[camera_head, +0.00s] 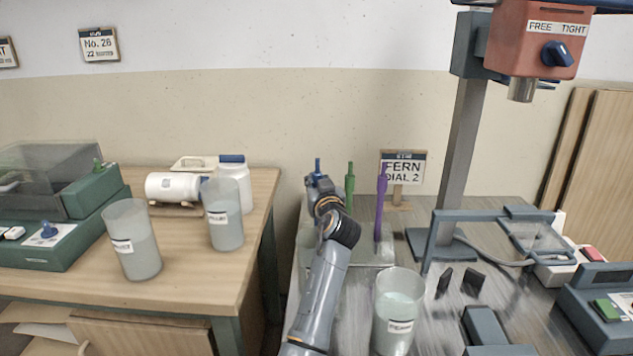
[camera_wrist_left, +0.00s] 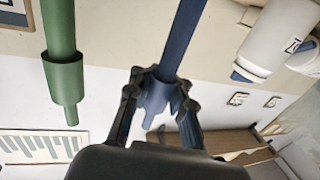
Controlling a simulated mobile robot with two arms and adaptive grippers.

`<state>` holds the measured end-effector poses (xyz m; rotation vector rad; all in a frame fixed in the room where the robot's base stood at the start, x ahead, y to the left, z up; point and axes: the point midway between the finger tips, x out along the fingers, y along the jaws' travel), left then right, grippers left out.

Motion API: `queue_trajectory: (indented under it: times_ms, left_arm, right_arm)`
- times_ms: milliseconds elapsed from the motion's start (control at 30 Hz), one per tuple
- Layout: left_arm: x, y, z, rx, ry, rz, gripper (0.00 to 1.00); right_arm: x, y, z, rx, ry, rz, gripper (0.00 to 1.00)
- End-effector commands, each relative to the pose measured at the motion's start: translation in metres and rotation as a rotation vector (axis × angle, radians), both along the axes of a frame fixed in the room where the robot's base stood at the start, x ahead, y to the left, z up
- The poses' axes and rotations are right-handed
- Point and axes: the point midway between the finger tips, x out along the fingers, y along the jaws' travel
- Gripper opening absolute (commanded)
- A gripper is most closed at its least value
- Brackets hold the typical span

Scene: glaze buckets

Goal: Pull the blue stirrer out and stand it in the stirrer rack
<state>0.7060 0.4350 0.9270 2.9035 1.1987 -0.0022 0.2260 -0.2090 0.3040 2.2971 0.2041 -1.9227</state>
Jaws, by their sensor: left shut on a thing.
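My left gripper (camera_head: 321,186) is shut on the blue stirrer (camera_head: 317,165), whose top sticks up above the fingers. In the left wrist view the fingers close around the blue stirrer (camera_wrist_left: 183,35) near its thicker end. The stirrer's lower part is hidden behind my arm in the head view, so I cannot tell what it stands in. A green stirrer (camera_head: 350,184) and a purple stirrer (camera_head: 381,202) stand upright just right of it. The green stirrer (camera_wrist_left: 61,45) is apart from the fingers in the left wrist view. I cannot clearly make out the stirrer rack.
A pale bucket (camera_head: 398,312) stands in front on the metal table. A tall post with a red head (camera_head: 534,38) and a grey frame stand to the right. Two buckets (camera_head: 131,242) (camera_head: 224,215) and white bottles (camera_head: 236,177) are on the wooden table at left.

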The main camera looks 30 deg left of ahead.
Motion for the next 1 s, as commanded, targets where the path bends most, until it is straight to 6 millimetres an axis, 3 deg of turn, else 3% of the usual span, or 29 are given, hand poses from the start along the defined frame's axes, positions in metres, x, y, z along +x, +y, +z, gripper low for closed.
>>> queue_trajectory:
  times_ms: [567,1000]
  left_arm:
    - [-0.0001,0.0002,0.0001,0.001,-0.001,0.000,0.00]
    - [-0.0001,0.0002,-0.0007,0.001,-0.001,0.000,0.00]
  right_arm:
    - [-0.0041,-0.0012,-0.0011,-0.002,0.008,-0.001,0.00]
    - [0.0039,0.0004,0.0051,0.000,-0.005,-0.001,0.00]
